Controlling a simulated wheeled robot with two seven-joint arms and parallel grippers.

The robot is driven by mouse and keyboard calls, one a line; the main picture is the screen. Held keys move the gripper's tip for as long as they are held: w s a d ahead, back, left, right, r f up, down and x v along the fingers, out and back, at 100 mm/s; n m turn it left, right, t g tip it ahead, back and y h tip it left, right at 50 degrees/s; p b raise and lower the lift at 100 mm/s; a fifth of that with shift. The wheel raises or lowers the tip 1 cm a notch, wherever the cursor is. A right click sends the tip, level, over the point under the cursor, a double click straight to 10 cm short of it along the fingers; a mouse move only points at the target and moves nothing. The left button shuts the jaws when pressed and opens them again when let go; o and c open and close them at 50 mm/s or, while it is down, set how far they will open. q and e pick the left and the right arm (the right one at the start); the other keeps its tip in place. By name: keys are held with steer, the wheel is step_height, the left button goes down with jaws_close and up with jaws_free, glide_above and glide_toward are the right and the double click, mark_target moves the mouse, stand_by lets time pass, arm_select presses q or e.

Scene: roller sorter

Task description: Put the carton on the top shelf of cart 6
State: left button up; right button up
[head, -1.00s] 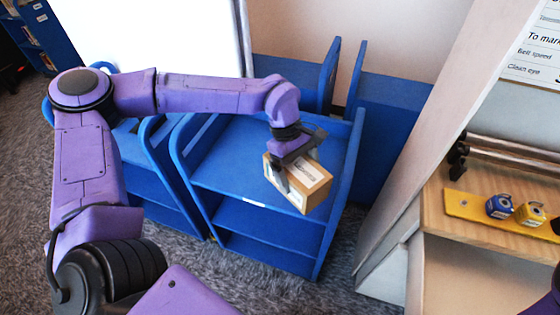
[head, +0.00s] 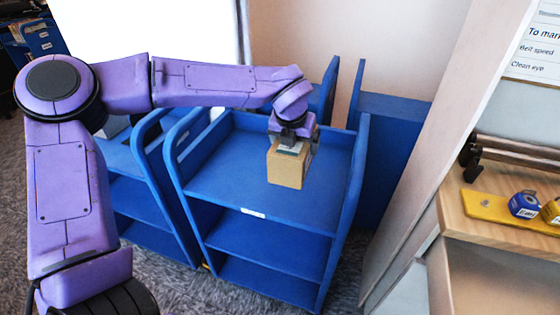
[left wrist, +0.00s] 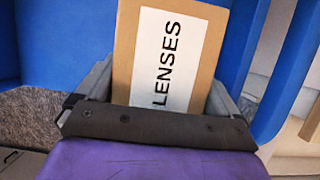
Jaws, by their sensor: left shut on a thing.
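A brown carton (head: 287,168) is in my left gripper (head: 290,145), over the top shelf of a blue cart (head: 225,185) in the head view. The gripper reaches down on it from above and is shut on it. I cannot tell whether the carton's bottom touches the shelf. In the left wrist view the carton (left wrist: 207,65) carries a white label reading LENSES, between the fingers of my left gripper (left wrist: 160,105). A small white label (head: 253,213) is on the cart's top shelf edge; its number is too small to read. My right gripper is not in view.
Another blue cart (head: 130,160) stands close on the left. More blue furniture (head: 390,130) stands behind on the right. A wooden bench (head: 470,215) with a yellow strip (head: 495,208) and a blue tape-like item (head: 524,204) is at the right. The cart's lower shelves look empty.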

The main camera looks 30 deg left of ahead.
arm_select(q)
steer(key=w+a, duration=0.1)
steer(key=w+a+f, duration=0.1)
steer(key=w+a+f+p, duration=0.1)
steer(key=a, duration=0.1)
steer(key=shift+w, duration=0.2)
steer(key=w+a+f, duration=0.1)
steer(key=f, duration=0.1)
steer(key=w+a+f, duration=0.1)
steer(key=f, duration=0.1)
steer(key=w+a+f, duration=0.1)
steer(key=f, duration=0.1)
steer(key=shift+w+a+p, duration=0.15)
steer(key=shift+a+p, duration=0.1)
steer(key=shift+p, duration=0.15)
steer(key=shift+d+f, duration=0.1)
steer(key=shift+f, duration=1.4)
steer(key=o, duration=1)
steer(key=shift+f, duration=0.1)
steer(key=v, duration=1.2)
steer(key=shift+b, duration=0.3)
